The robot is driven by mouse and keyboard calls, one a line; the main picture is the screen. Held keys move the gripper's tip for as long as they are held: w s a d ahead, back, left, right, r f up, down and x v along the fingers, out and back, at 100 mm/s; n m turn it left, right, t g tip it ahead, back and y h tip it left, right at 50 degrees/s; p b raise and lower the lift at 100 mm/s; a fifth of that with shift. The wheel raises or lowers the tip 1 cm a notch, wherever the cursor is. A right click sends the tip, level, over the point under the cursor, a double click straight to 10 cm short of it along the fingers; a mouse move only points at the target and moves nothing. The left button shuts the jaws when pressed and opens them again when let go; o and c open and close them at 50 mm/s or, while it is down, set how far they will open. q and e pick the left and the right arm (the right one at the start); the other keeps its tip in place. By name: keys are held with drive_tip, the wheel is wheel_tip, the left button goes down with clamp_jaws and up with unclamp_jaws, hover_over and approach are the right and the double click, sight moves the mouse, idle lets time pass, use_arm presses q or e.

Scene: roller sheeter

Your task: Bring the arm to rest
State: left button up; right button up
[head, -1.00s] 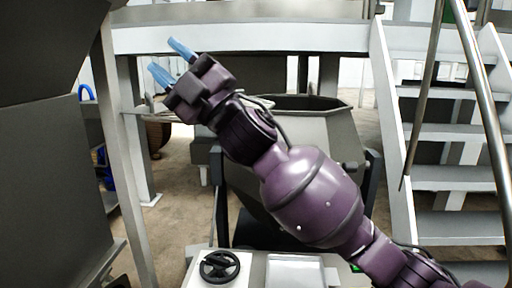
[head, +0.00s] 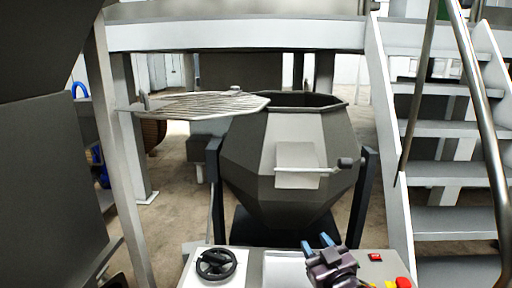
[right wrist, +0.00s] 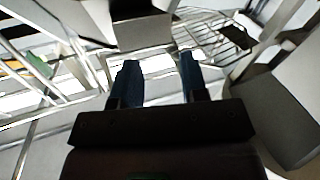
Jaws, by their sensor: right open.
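My right gripper (head: 320,243) is low in the head view, in front of the control panel, with its blue fingertips pointing up. Its two blue fingers stand apart with nothing between them, as the right wrist view (right wrist: 154,75) also shows. Most of the right arm is below the picture. My left gripper is in neither view.
A faceted grey mixing vessel (head: 270,165) stands on a dark frame behind the panel. A round grille (head: 195,104) sits at its upper left. The panel holds a black handwheel (head: 216,263) and red buttons (head: 403,282). White stairs (head: 450,175) rise on the right.

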drive_tip(key=s+d+f+m+g+h, duration=0.1)
drive_tip(key=s+d+f, duration=0.3)
drive_tip(key=s+f, duration=0.5)
drive_tip(key=s+d+f+m+g+h, duration=0.2)
drive_tip(key=s+d+f, duration=0.3)
drive_tip(key=s+f, duration=0.3)
drive_tip(key=s+d+f+m+g+h, duration=0.1)
drive_tip(key=s+d+f+g+h, duration=0.1)
drive_tip(key=s+f, duration=0.7)
drive_tip(key=d+g, duration=0.1)
drive_tip(key=d, duration=0.1)
drive_tip(key=shift+s+d+f+m+g, duration=0.3)
drive_tip(key=shift+s+d, duration=0.1)
